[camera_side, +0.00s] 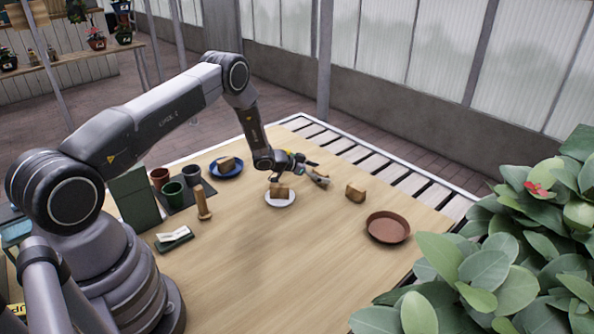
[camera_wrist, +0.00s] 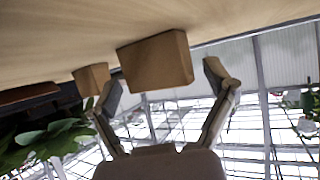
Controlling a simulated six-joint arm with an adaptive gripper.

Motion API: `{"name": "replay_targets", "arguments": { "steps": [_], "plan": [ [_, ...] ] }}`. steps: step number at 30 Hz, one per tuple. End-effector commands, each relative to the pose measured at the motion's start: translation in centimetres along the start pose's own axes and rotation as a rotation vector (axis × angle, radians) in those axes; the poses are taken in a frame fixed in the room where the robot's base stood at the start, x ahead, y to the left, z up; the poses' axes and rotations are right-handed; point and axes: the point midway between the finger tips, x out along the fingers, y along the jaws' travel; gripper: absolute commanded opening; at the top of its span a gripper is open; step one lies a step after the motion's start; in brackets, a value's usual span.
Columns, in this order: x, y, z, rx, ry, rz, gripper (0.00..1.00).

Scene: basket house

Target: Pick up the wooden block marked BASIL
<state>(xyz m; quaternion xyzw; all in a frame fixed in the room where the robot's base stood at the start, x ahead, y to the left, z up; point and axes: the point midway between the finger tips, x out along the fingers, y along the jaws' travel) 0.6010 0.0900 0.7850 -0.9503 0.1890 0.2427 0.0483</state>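Three wooden blocks show in the side view. One block (camera_side: 279,189) is on a white plate (camera_side: 281,202), one block (camera_side: 226,163) is on a blue plate (camera_side: 232,173), and one block (camera_side: 356,193) stands on the bare table. No lettering is readable, so I cannot tell which is marked BASIL. My gripper (camera_side: 298,177) is low over the table, beside the white plate. In the wrist view my gripper (camera_wrist: 167,84) is open and empty. A large block (camera_wrist: 157,62) appears between its fingers, beyond the tips, and a smaller block (camera_wrist: 91,78) is at left.
A brown saucer (camera_side: 388,227) lies at the right of the table. Dark pots (camera_side: 173,194), a green box (camera_side: 134,197), a wooden stamp-like post (camera_side: 202,202) and a small pad (camera_side: 174,238) stand at left. A leafy plant (camera_side: 500,265) fills the right front. The front middle table is clear.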

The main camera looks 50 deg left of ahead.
Motion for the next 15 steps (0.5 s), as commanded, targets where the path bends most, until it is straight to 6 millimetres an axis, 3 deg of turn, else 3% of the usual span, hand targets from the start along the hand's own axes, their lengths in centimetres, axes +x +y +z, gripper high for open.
{"name": "replay_targets", "arguments": {
  "steps": [1, 8, 15],
  "plan": [
    [-0.01, -0.01, -0.01, 0.0, 0.0, 0.0, 0.71],
    [-0.03, 0.0, 0.0, 0.0, 0.0, 0.0, 0.41],
    [-0.03, 0.0, 0.02, 0.0, 0.0, 0.0, 0.39]
  ]
}}
